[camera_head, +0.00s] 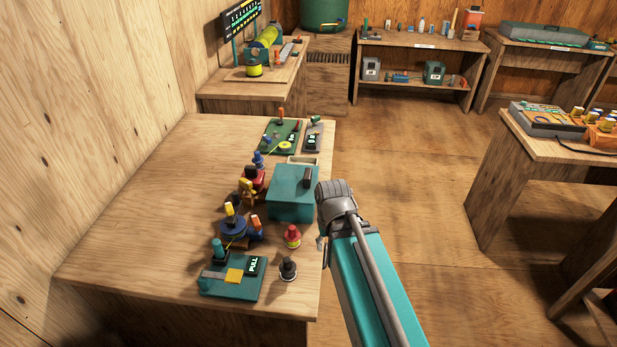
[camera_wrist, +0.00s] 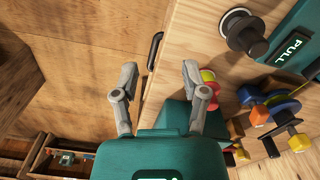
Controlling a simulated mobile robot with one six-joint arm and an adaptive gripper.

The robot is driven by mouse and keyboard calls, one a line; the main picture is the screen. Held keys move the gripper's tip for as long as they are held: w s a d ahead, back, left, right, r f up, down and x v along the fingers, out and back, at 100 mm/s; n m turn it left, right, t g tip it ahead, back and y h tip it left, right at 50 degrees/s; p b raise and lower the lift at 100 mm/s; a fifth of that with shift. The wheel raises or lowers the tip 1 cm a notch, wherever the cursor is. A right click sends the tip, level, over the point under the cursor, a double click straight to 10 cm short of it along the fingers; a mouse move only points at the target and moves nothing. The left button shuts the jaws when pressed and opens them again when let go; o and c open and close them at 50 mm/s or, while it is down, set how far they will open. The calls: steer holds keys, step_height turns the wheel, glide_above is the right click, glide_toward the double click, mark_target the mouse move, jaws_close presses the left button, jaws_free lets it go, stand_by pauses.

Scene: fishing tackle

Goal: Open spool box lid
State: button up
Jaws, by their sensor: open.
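The spool box seems to be the teal box (camera_head: 290,200) near the right edge of the workbench; its lid looks shut. A dark upright handle-like piece (camera_head: 307,178) stands at its right side. In the wrist view a teal block (camera_wrist: 172,116), seemingly the same box, shows behind my fingers, partly hidden. My gripper (camera_wrist: 157,78) is open and empty, its fingers spread over the bench edge beside the box. In the head view my wrist hides most of the gripper, just right of the box.
A red-topped item (camera_head: 292,236), a black knob (camera_head: 288,268) and a green PULL board (camera_head: 215,287) stand in front of the box. Coloured reels (camera_head: 233,229) crowd its left. A dark bar handle (camera_wrist: 155,50) shows by the bench edge. The bench's left side is clear.

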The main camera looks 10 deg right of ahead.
steer(key=shift+o, duration=1)
steer(key=shift+w, duration=0.15)
step_height(320, 180, up, 13)
steer(key=m+p, duration=0.4)
steer(key=p, duration=0.9)
glide_above(308, 173)
steer(key=shift+r, duration=0.1)
steer(key=shift+f, duration=0.2)
step_height(308, 173, down, 14)
steer(key=b, duration=1.3)
steer(key=shift+r+b, duration=0.25)
steer(key=shift+b, duration=0.05)
steer(key=shift+c, duration=0.2)
steer(key=shift+n, duration=0.3)
jaws_close()
